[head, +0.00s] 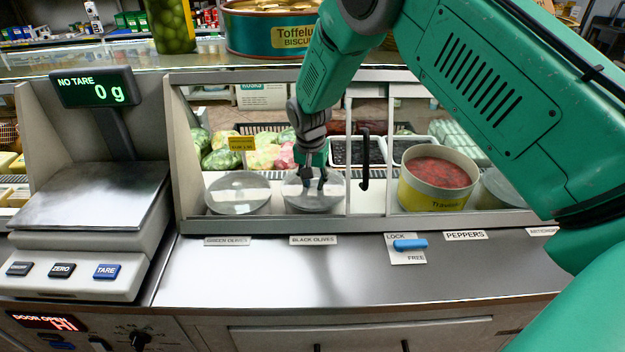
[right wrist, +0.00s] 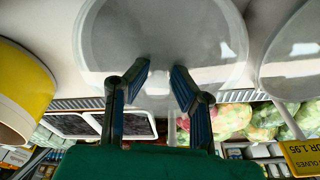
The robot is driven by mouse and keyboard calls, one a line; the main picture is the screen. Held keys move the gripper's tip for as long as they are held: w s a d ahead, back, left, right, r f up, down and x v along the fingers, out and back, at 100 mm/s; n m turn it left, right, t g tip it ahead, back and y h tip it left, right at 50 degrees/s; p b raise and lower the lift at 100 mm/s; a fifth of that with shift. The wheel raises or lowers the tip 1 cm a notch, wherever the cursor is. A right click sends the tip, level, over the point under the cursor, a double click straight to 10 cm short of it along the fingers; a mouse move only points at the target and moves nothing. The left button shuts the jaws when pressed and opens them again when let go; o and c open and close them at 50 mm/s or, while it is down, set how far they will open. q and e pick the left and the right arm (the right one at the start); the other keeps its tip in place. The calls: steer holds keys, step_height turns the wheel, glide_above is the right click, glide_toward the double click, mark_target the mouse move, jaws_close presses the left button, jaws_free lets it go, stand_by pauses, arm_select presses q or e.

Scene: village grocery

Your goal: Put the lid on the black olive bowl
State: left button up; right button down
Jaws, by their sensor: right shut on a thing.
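My right gripper (head: 313,178) reaches down behind the glass of the counter case. It is shut on the knob of a grey round lid (head: 314,201), above the "BLACK OLIVES" label (head: 313,240). In the right wrist view the fingers (right wrist: 160,88) close on the knob of the lid (right wrist: 160,35), which looks roughly level. The black olive bowl is hidden under the lid. I cannot tell whether the lid rests on its rim or hovers just above it. My left gripper is not in view.
A lidded green olive bowl (head: 238,193) is to the left, close by. A yellow tub of red peppers (head: 436,178) stands to the right, past a dark upright handle (head: 365,160). A scale (head: 90,205) is at left. The steel counter front (head: 340,275) is clear.

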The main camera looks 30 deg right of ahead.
stand_by(0.3)
steer(key=c, duration=1.3)
jaws_free()
steer(key=o, duration=0.5)
steer(key=shift+r+p, duration=2.85)
steer(key=shift+r, duration=0.7)
jaws_close()
